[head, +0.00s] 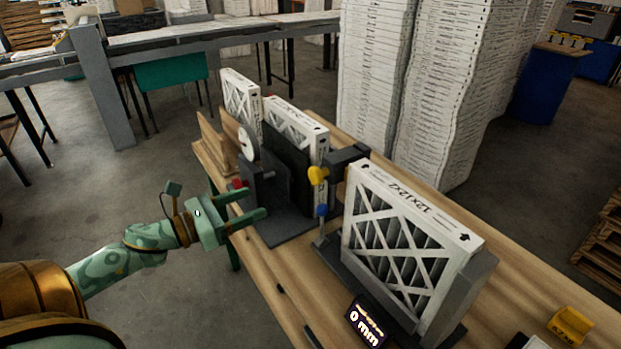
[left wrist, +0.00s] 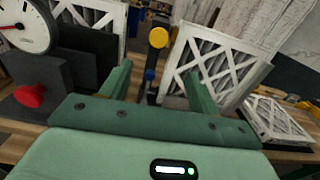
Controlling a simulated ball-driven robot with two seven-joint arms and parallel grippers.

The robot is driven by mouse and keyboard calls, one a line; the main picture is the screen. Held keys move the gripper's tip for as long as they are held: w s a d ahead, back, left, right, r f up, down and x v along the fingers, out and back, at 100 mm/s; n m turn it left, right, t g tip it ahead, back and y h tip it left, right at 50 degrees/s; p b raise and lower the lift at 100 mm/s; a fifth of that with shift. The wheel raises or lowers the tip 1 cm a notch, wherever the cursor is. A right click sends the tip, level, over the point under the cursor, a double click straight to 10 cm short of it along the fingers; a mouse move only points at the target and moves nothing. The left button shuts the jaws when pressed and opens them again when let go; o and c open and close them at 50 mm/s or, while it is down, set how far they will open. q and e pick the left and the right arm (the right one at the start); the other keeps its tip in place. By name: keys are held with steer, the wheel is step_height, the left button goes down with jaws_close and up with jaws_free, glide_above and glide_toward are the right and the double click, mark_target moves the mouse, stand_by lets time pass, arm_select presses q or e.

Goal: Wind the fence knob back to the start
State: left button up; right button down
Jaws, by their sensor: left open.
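My left gripper (head: 257,202) is open and empty, level with the front of a dark block (head: 270,190). In the left wrist view (left wrist: 156,75) its green fingers stand wide apart. A red knob (head: 237,183) is on the dark block beside the fingers; in the left wrist view it is at the left, outside them. A yellow knob (head: 318,175) and a blue knob (head: 321,210) are on an upright fixture beyond the fingertips; both show between the fingers in the left wrist view. I cannot tell which is the fence knob. My right gripper is out of view.
A white dial (head: 248,142) stands above the dark block. A framed 12x12x2 filter (head: 410,235) stands in a grey holder, with a display reading 0 mm (head: 367,322) before it. More filters stand behind.

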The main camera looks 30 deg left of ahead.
arm_select(q)
steer(key=w, duration=0.1)
glide_toward(312, 178)
steer(key=x, duration=0.8)
steer(key=shift+d+r+p, duration=0.1)
steer(key=shift+r+p, duration=0.05)
steer(key=shift+p, duration=0.25)
steer(key=shift+w+d, duration=0.25)
steer(key=shift+w, duration=0.45)
steer(key=c, duration=1)
steer(key=shift+o, duration=0.2)
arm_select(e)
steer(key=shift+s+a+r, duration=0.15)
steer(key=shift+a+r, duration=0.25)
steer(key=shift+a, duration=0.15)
